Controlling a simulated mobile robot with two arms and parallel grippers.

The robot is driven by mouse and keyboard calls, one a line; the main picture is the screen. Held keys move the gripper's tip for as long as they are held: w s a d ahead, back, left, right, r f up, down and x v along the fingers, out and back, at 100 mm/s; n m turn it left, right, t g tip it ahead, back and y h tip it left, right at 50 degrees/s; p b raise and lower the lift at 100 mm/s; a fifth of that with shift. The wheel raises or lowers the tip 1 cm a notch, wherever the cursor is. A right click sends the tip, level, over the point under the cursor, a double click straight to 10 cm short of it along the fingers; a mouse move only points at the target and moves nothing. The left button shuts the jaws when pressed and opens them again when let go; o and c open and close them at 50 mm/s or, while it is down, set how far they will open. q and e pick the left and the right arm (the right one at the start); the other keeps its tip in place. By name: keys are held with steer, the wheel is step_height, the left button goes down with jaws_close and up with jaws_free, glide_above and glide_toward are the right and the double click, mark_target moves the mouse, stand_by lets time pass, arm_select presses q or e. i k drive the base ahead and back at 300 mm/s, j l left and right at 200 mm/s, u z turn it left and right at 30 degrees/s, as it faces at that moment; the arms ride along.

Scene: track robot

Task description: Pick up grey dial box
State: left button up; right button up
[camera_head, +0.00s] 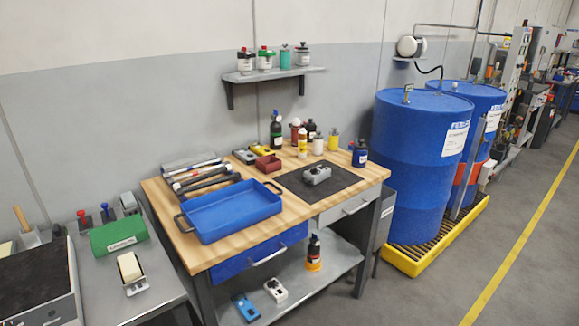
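A grey dial box (316,175) with dark knobs on top sits on the black mat (345,190) on the right part of the wooden workbench (160,204). Nothing touches it from above. A whitish box with dark dials (275,290) and a blue box (245,308) are on the lower shelf. Neither of my grippers is in view.
A blue tray (215,232) covers the bench's left front. Several bottles stand behind the mat, with a dark blue bottle (360,155) at its right back. A red bin (268,165) sits left of the mat. Blue drums (412,165) stand to the right. The floor in front is clear.

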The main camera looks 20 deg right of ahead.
mark_target(312, 179)
steer(key=i+l, duration=0.15)
steer(key=l, duration=0.2)
steer(key=i+l+u, duration=0.15)
steer(key=i+l, duration=0.15)
steer(key=l, duration=0.35)
steer(key=i+l+u, duration=0.15)
steer(key=l, duration=0.2)
steer(key=i+l, duration=0.15)
steer(key=l, duration=0.25)
steer(key=i+l+u, duration=0.1)
steer(key=l, duration=0.25)
steer(key=i+l+u, duration=0.1)
steer(key=l, duration=0.3)
steer(key=i+l, duration=0.1)
steer(key=l, duration=0.25)
steer(key=i+l, duration=0.1)
steer(key=l, duration=0.25)
steer(key=i+l, duration=0.15)
steer(key=l, duration=0.2)
steer(key=i+l, duration=0.1)
steer(key=l, duration=0.25)
steer(key=k, duration=0.5)
